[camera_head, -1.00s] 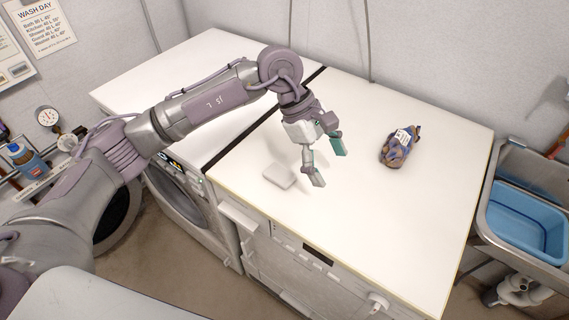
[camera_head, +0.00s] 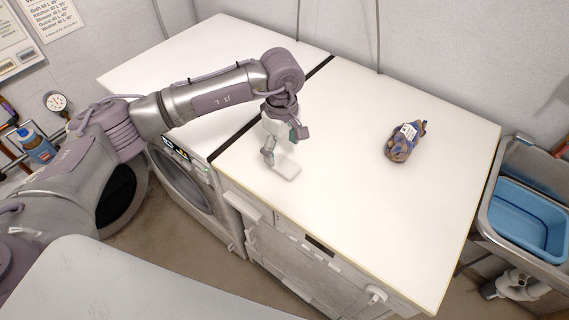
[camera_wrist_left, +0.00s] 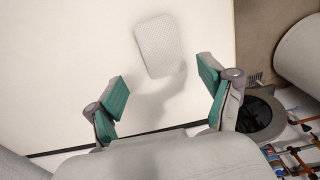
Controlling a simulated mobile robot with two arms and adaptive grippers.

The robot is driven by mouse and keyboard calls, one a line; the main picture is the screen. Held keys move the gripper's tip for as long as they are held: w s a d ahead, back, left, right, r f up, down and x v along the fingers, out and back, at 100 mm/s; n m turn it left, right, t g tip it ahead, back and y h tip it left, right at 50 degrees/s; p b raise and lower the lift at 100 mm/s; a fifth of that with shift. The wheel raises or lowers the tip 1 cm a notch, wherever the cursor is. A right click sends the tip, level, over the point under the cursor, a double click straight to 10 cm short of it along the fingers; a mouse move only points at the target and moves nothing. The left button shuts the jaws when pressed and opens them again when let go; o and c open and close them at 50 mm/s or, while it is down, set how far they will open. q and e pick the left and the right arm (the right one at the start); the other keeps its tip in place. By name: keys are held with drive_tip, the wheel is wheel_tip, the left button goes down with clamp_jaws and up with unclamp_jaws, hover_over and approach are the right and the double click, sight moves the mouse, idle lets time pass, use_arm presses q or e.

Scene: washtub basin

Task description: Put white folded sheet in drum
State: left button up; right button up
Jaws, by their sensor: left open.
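The white folded sheet (camera_head: 286,170) is a small flat pale rectangle lying on the white worktop, near its front edge. In the left wrist view the sheet (camera_wrist_left: 160,47) lies just beyond the fingertips, with a shadow beside it. My left gripper (camera_head: 284,146) is open and empty above the worktop, close to the sheet. In the left wrist view its teal-padded fingers (camera_wrist_left: 162,78) are spread wide with nothing between them. A front-loading washing machine (camera_head: 185,185) stands below the worktop at left; its drum interior cannot be made out. My right gripper is not in view.
A patterned bag (camera_head: 403,143) with a white label lies on the right of the worktop. A blue basin (camera_head: 528,215) sits in the metal sink at far right. A dark round door-like part (camera_head: 118,200) is beside the washer. The worktop between sheet and bag is clear.

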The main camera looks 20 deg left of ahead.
sight(281, 162)
use_arm(q)
drive_tip(key=f, duration=0.1)
drive_tip(key=f+p, duration=0.1)
drive_tip(key=f, duration=0.1)
drive_tip(key=shift+s+a+f, duration=0.1)
drive_tip(key=shift+s+f, duration=0.15)
drive_tip(key=shift+f, duration=0.35)
drive_tip(key=c, duration=0.9)
